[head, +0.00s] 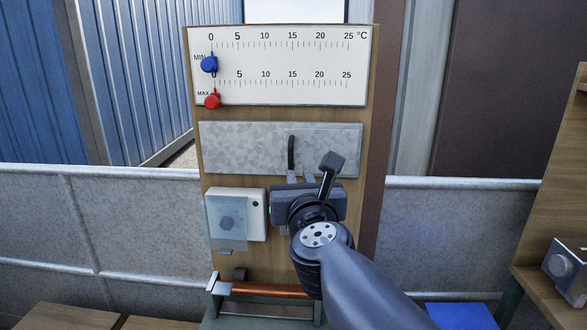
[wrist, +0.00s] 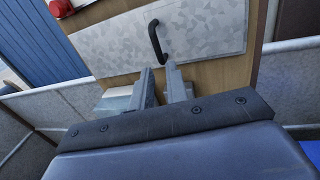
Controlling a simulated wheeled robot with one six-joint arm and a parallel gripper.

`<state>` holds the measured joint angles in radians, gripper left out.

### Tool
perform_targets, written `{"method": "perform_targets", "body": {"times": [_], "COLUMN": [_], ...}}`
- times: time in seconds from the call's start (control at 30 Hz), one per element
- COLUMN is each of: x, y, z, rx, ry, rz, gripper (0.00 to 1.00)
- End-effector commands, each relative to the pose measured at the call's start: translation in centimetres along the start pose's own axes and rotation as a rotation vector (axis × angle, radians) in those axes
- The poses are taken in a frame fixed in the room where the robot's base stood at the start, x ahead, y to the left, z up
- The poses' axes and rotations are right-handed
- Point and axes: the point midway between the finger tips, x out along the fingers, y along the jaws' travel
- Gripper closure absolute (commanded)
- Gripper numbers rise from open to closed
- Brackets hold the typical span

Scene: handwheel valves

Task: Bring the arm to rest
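My gripper (head: 300,177) is in front of the wooden board (head: 285,255), just below a black bar handle (head: 291,158) on a speckled grey panel (head: 230,148). In the wrist view my gripper (wrist: 159,70) shows two grey fingers with a clear gap between them and nothing held. The handle (wrist: 156,40) stands upright beyond the fingertips and looks apart from them. The exact distance is hard to tell. My forearm comes in from the lower right and hides part of the lower board.
A scale plate (head: 285,65) carries a blue slider (head: 209,64) and a red slider (head: 212,100), both near 0. A white box (head: 237,213) is left of my gripper. A copper pipe (head: 265,290) runs below. Another wooden stand (head: 545,200) is at right.

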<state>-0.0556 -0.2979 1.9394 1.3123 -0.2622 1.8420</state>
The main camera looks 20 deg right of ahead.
Motion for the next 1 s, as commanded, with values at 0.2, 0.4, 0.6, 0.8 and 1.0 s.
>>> {"method": "perform_targets", "body": {"times": [0.2, 0.4, 0.6, 0.8, 1.0], "x": [-0.4, -0.4, 0.6, 3.4, 6.4], "y": [0.0, 0.0, 0.0, 0.0, 0.0], "z": [0.0, 0.0, -0.2, -0.2, -0.2], "rx": [0.000, 0.000, 0.000, -0.001, 0.001], "ry": [0.000, 0.000, 0.001, 0.001, 0.001], "rz": [0.001, 0.001, -0.001, -0.001, 0.000], "gripper": [0.85, 0.85, 0.85, 0.85, 0.85]}}
